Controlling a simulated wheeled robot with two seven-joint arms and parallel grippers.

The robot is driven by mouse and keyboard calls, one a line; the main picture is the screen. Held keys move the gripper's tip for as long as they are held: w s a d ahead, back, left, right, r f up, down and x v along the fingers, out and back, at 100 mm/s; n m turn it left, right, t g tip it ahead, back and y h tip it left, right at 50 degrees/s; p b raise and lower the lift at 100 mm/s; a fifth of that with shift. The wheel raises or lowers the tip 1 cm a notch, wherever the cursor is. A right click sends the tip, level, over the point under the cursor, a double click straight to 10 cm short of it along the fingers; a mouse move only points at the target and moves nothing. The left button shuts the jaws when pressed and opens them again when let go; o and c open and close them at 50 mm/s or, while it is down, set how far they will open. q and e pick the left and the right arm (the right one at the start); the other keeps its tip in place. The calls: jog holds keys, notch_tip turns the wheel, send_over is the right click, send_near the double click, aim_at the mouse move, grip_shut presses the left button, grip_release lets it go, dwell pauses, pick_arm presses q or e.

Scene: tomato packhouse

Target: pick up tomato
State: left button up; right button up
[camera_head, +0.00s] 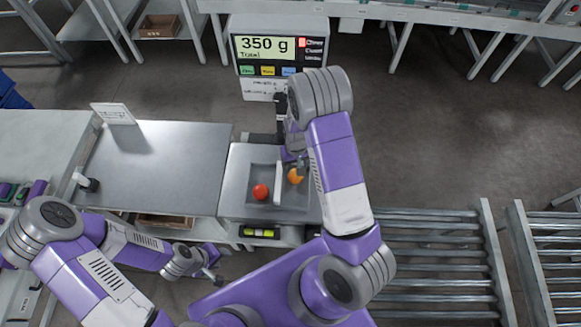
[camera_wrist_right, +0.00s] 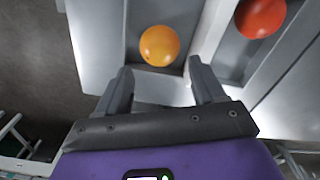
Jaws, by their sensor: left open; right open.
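An orange tomato (camera_head: 295,176) lies in the right compartment of the grey two-part tray (camera_head: 235,190). A red tomato (camera_head: 261,191) lies in the left compartment, across a light divider. In the right wrist view the orange tomato (camera_wrist_right: 159,45) is just beyond the fingertips of my open right gripper (camera_wrist_right: 163,80), roughly in line with the gap between them. The red tomato (camera_wrist_right: 261,17) is off to the right there. In the head view my right arm partly hides the right gripper and the tray's right side. My left gripper (camera_head: 214,276) is open and empty, low in front of the bench.
A scale display (camera_head: 278,55) reading 350 g stands behind the tray. A bare metal table (camera_head: 160,165) with a small white sign (camera_head: 113,113) is to the left. Roller conveyors (camera_head: 430,260) are at the right; floor behind them is clear.

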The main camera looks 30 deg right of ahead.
aim_at(296, 176)
jog(key=f, duration=0.4)
jog(key=f+b, duration=0.1)
jog(key=f, duration=0.1)
jog(key=shift+s+f, duration=0.2)
jog(key=shift+s, duration=0.15)
jog(key=shift+c, duration=0.2)
jog(key=c, duration=0.4)
